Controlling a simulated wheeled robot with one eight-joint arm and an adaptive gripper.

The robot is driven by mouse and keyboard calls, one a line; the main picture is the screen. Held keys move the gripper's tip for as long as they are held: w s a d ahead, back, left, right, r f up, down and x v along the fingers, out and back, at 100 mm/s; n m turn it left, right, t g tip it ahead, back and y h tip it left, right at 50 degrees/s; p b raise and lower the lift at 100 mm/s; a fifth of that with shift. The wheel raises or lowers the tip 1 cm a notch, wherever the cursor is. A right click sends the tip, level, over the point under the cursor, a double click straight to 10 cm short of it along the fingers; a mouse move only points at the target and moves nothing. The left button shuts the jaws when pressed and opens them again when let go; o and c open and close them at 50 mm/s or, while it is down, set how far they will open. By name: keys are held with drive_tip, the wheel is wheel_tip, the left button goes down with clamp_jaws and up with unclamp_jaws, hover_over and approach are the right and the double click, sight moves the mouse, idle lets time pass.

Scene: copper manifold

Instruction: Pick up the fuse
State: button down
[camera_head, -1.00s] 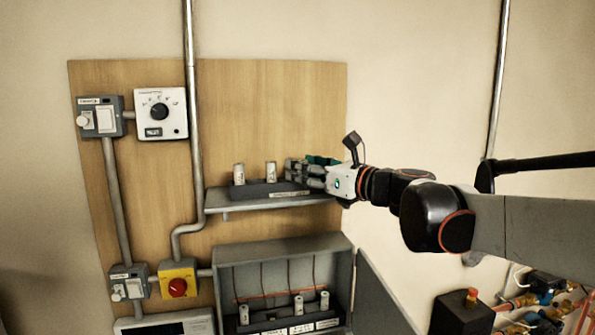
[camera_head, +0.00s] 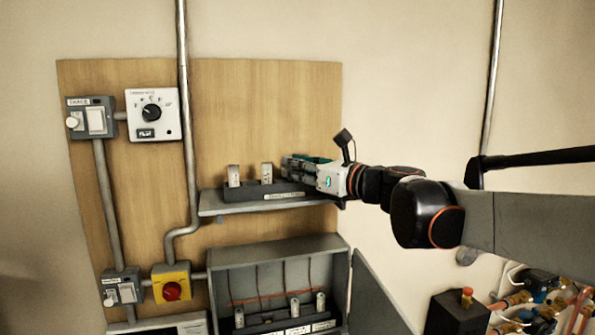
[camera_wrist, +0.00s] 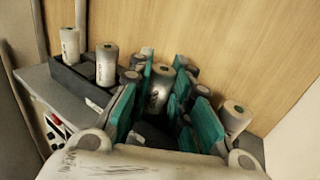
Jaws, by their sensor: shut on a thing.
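The fuse (camera_wrist: 161,84), a pale upright cylinder, stands between the teal finger pads of my gripper (camera_wrist: 162,98) in the wrist view. My gripper is shut on it. In the head view my gripper (camera_head: 292,168) is level over the right part of a dark holder (camera_head: 250,191) on a grey shelf, and its fingers hide the held fuse. Two other pale fuses stand upright left of the fingers, a nearer one (camera_head: 266,173) and a farther one (camera_head: 234,176). I cannot tell whether the held fuse's lower end is still in the holder.
The grey shelf (camera_head: 222,208) is fixed to a wooden board (camera_head: 240,110). Below it is an open grey fuse box (camera_head: 275,249) with its door (camera_head: 374,300) swung out right. A conduit (camera_head: 184,100) runs left of the shelf. Bare wall lies right of the board.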

wheel_tip(320, 180, up, 20)
drive_tip(key=b, duration=0.2)
drive_tip(key=shift+f, duration=0.1)
idle(1.3)
